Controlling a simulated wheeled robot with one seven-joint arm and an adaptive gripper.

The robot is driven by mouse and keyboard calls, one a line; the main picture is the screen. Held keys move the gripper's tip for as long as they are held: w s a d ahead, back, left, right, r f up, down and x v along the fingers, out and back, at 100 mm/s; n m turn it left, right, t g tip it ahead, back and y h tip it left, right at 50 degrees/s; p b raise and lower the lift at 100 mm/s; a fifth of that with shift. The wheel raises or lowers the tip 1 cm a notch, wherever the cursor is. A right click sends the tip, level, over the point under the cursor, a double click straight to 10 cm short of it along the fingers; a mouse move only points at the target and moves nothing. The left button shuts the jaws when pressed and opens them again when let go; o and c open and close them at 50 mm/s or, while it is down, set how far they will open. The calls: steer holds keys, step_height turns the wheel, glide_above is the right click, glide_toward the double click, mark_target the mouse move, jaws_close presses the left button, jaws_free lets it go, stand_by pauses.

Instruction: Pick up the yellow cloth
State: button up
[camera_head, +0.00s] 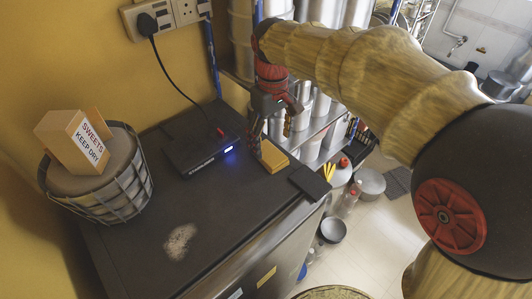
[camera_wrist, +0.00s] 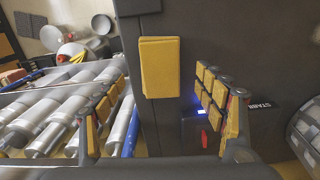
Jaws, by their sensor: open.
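The yellow cloth (camera_head: 273,156) is a small folded rectangle lying flat on the dark top of a cabinet (camera_head: 215,215), near its back right edge. In the wrist view the cloth (camera_wrist: 160,67) lies ahead of the fingers, roughly between their lines. My gripper (camera_head: 276,125) is above the cabinet top, just behind the cloth in the head view. Its padded fingers (camera_wrist: 165,115) are spread apart with nothing between them. The gripper is apart from the cloth.
A black box with a blue light (camera_head: 200,145) sits left of the cloth. A dark pad (camera_head: 310,182) lies right of it. A wire basket (camera_head: 100,185) holds a sweets box (camera_head: 75,140). Steel canisters (camera_head: 318,105) stand on shelves beyond the cabinet. The cabinet's front top is mostly clear.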

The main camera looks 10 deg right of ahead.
mark_target(270, 153)
steer(key=f, duration=0.3)
steer(key=f+p, duration=0.1)
steer(key=shift+w+a+f, duration=0.15)
steer(key=shift+w+a, duration=0.05)
steer(key=shift+w, duration=0.15)
steer(key=shift+f, duration=0.55)
steer(key=c, duration=0.3)
steer(key=c, duration=0.8)
steer(key=shift+c, duration=0.2)
steer(key=shift+r, duration=0.1)
